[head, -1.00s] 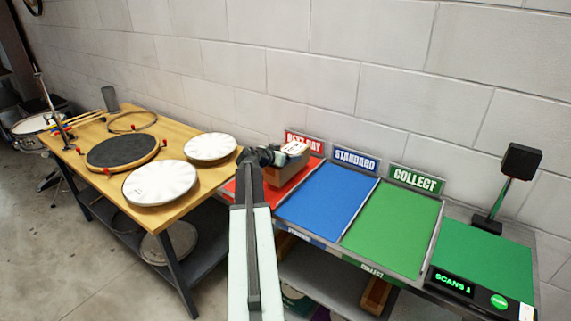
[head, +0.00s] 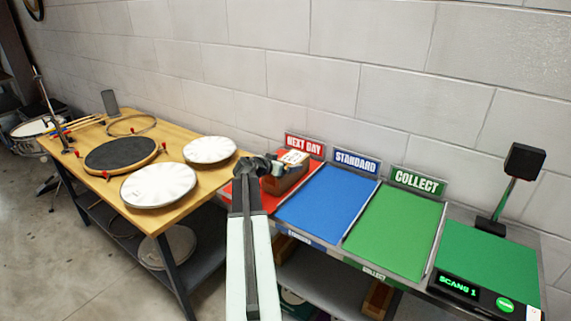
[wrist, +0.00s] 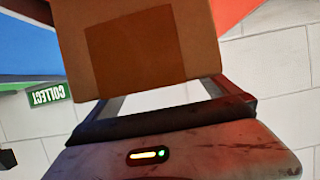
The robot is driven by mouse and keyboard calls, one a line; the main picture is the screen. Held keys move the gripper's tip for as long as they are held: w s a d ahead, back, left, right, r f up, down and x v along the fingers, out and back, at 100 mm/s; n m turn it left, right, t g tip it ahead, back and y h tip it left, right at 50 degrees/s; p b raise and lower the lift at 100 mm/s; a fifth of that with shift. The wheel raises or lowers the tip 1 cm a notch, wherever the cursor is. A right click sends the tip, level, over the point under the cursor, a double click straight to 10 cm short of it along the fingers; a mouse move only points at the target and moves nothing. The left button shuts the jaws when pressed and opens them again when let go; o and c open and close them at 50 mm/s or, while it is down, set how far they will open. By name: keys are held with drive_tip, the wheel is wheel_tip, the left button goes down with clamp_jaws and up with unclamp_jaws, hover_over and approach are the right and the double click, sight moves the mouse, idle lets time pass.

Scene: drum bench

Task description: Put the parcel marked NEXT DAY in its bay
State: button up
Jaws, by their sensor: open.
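The parcel (head: 287,179) is a brown cardboard box with a white label on top. It sits in the red bay (head: 259,203) below the NEXT DAY sign (head: 305,146). The label print is too small to read. My gripper (head: 265,165) is open at the left end of the parcel. In the wrist view the parcel's plain brown side (wrist: 145,45) fills the space ahead of the jaws. Whether the fingers still touch it cannot be told. The part of the red bay behind the parcel and my arm is hidden.
The blue STANDARD bay (head: 328,205) and green COLLECT bay (head: 395,232) are empty. At right is a green scan pad (head: 485,262) with a display reading SCANS 1 and a scanner post (head: 508,190). A wooden table (head: 205,180) with drum heads stands close at left.

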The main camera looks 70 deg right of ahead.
drive_tip(key=p+v, duration=0.3)
drive_tip(key=v, duration=0.7)
drive_tip(key=shift+a, duration=0.3)
drive_tip(key=shift+w+r, duration=0.1)
drive_tip(key=w+a+f+n+t+y, duration=0.15)
drive_tip(key=w+a+f+n, duration=0.25)
drive_tip(key=w+a, duration=0.6)
drive_tip(key=w+a+f+n+t+y, duration=0.1)
drive_tip(key=w+a+f+n+y, duration=0.35)
drive_tip(key=a, duration=0.85)
drive_tip(key=w+a+f+n+t+y, duration=0.1)
drive_tip(key=w+a+f+n+t, duration=0.15)
drive_tip(key=w+a, duration=0.8)
drive_tip(key=a+f+n+y, duration=0.1)
drive_tip(key=a+n+y, duration=0.1)
drive_tip(key=a, duration=1)
drive_tip(key=a+f+n+g+y, duration=0.1)
drive_tip(key=a+n, duration=0.3)
drive_tip(key=a, duration=0.8)
drive_tip(key=a+f+n+y, duration=0.1)
drive_tip(key=a+n+y, duration=0.2)
drive_tip(key=a, duration=0.9)
drive_tip(key=shift+s+f+n+g, duration=0.3)
drive_tip(key=shift+s+f+n, duration=0.1)
drive_tip(key=shift+n, duration=0.1)
drive_tip(key=shift+r, duration=0.1)
